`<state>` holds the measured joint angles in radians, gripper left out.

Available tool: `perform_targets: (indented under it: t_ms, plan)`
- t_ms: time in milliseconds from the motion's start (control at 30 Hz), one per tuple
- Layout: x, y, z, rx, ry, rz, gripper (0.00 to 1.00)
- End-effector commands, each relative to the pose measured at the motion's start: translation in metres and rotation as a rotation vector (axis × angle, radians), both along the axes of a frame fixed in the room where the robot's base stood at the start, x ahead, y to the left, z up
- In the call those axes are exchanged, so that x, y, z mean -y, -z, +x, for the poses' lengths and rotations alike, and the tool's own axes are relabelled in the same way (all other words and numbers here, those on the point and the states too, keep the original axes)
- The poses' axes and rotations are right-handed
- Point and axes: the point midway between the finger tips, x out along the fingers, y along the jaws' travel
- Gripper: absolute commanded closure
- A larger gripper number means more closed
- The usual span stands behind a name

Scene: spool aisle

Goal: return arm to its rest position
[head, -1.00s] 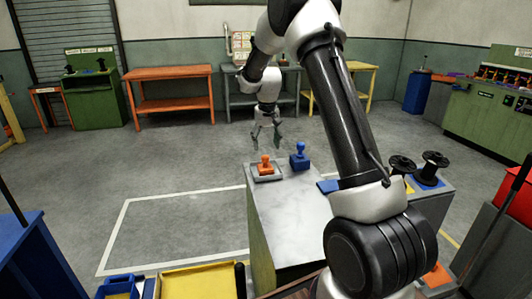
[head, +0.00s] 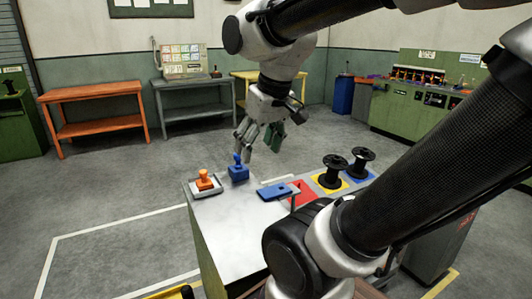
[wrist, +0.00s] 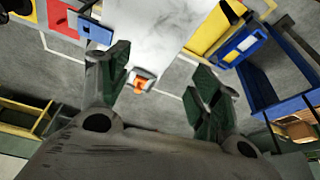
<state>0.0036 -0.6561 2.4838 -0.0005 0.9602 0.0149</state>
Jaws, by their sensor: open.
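My gripper (head: 259,138) hangs open and empty in the head view, pointing down above the far side of the grey-topped bench (head: 228,232). In the wrist view its two fingers (wrist: 163,95) are spread wide with nothing between them. My arm reaches in from the right side of the head view and bends back down to the wrist.
An orange table (head: 95,95) and a grey table (head: 195,84) stand behind.

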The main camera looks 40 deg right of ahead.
Motion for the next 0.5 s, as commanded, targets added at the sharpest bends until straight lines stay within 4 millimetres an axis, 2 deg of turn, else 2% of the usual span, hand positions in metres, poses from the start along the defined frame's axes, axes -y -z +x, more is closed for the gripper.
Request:
perform_targets:
  t_ms: [33,167,500]
  plan:
    - [-0.001,0.003,-0.011,0.011,-0.005,-0.001,0.36]
    - [-0.001,0.01,-0.027,0.02,-0.013,-0.002,0.36]
    - [-0.001,0.011,-0.029,0.021,-0.015,-0.003,0.36]
